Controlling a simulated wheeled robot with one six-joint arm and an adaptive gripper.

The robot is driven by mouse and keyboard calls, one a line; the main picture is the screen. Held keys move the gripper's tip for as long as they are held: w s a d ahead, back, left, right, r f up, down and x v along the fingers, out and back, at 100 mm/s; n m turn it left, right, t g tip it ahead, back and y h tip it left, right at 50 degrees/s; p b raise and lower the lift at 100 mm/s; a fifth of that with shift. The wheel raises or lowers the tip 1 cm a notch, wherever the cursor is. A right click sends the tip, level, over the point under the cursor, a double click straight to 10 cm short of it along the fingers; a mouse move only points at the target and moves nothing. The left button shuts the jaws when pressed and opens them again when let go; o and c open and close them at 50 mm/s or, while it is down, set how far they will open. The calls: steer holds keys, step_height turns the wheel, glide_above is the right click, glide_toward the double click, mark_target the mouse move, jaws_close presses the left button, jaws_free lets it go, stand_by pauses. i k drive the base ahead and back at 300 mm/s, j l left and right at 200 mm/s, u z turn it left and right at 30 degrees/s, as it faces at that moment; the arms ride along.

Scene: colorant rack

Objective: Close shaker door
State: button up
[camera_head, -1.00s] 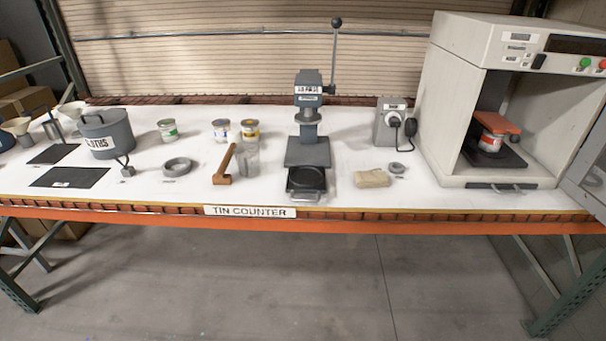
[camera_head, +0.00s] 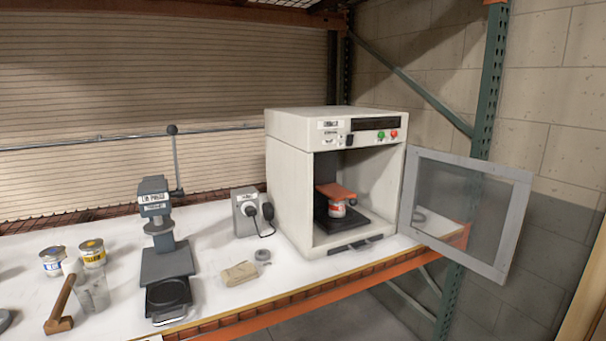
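The shaker (camera_head: 290,133) is a white box-shaped machine at the right end of the white counter. Its front opening faces out. Its door (camera_head: 407,190), a grey frame with a see-through pane, stands wide open, swung out to the right from the right side of the opening. Inside, a tin with a red and white label (camera_head: 337,209) stands on a dark plate under an orange clamp plate (camera_head: 335,190). Green and red buttons are on the shaker's top panel. My gripper is not in view.
A grey tin press (camera_head: 166,262) with a tall lever stands left of the shaker. Between them are a grey box with a dial (camera_head: 246,212), a tan block (camera_head: 240,274) and a small grey ring (camera_head: 263,255). A green rack post (camera_head: 485,100) stands behind the door.

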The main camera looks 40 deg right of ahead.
mark_target(524, 179)
steer(key=l+z, duration=0.1)
steer(key=z, duration=0.3)
steer(key=k+l+z, duration=0.1)
steer(key=z, duration=0.35)
steer(key=l+z, duration=0.15)
steer(key=z, duration=0.25)
steer(key=l+z, duration=0.1)
steer(key=z, duration=0.3)
